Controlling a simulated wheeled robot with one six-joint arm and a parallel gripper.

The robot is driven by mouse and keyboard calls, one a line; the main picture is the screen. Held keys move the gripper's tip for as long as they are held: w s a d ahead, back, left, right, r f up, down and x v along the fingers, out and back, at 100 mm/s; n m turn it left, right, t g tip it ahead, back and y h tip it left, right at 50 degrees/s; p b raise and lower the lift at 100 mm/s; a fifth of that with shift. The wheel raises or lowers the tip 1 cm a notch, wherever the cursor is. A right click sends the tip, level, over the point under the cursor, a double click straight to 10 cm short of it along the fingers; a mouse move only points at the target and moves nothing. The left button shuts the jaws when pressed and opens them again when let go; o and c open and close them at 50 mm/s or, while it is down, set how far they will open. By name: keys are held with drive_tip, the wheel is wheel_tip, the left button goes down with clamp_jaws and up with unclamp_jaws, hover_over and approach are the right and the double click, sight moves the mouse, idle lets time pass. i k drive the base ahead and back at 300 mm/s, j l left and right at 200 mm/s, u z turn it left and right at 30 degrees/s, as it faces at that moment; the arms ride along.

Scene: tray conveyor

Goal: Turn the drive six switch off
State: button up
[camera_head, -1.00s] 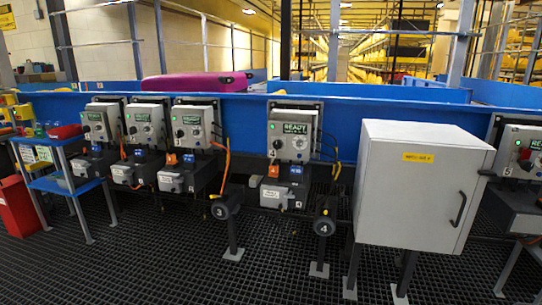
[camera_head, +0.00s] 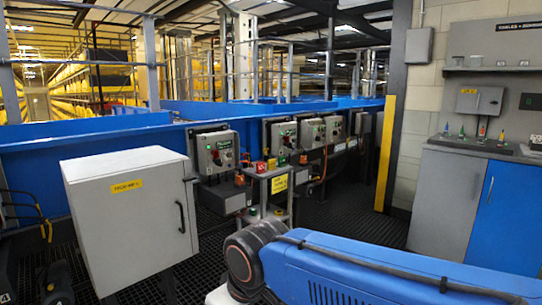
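Several grey drive control boxes are mounted along the blue conveyor side. A second drive box (camera_head: 283,137) is farther back, partly behind a small stand. More drive boxes (camera_head: 312,132) follow to its right. Their numbers are too small to read, so I cannot tell which is drive six or how its switch is set. My blue arm crosses the lower right, but my gripper is out of view.
A white cabinet (camera_head: 130,215) stands at left front. A small grey stand (camera_head: 273,177) with red and yellow items is before the drive boxes. A yellow post (camera_head: 385,153) and a grey-and-blue workbench (camera_head: 450,200) are at right. Dark grating floor lies between.

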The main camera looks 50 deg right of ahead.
sight(273, 128)
drive_tip(key=z, duration=1.45)
drive_tip(key=i+j, duration=0.2)
drive_tip(key=i, duration=0.35)
drive_tip(key=i+j+z, duration=0.15)
drive_tip(key=i, duration=0.35)
drive_tip(key=i+j, duration=0.3)
drive_tip(key=i, duration=0.25)
drive_tip(key=i+j+z, duration=0.15)
drive_tip(key=i, duration=0.4)
drive_tip(key=i+j, duration=0.45)
